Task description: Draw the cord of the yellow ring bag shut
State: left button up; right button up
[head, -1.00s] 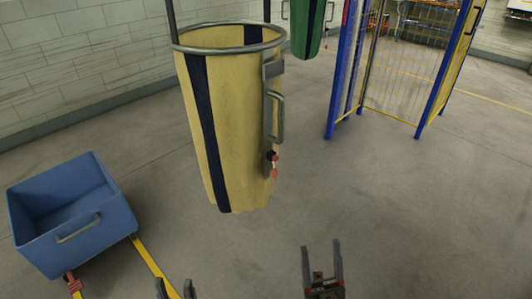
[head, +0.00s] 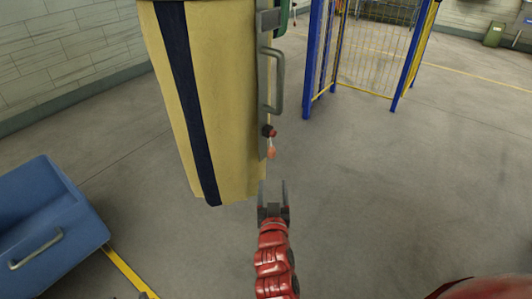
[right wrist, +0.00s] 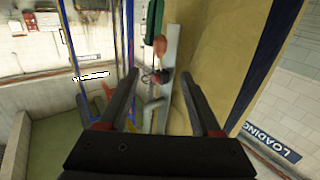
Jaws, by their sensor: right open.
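The yellow ring bag (head: 235,100), pale yellow with a dark blue stripe, hangs in the head view; its top ring is out of frame. A grey plate with a handle (head: 279,80) runs down its right side. Low on the plate are a dark red cord lock (head: 269,131) and an orange cord end (head: 271,152) below it. My right gripper (head: 272,190) is open and empty, just under the cord end in the picture. In the right wrist view the cord lock (right wrist: 165,76) and orange cord end (right wrist: 160,45) show beyond the open fingers. My left gripper is not clearly visible.
A blue bin (head: 50,225) stands at the lower left, beside a yellow floor line. A blue post frame with yellow mesh (head: 375,50) stands at the back right. The floor to the right of the bag is clear.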

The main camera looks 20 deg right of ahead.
aim_at(272, 154)
jog(key=x, duration=1.6)
grip_shut()
dwell(0.8)
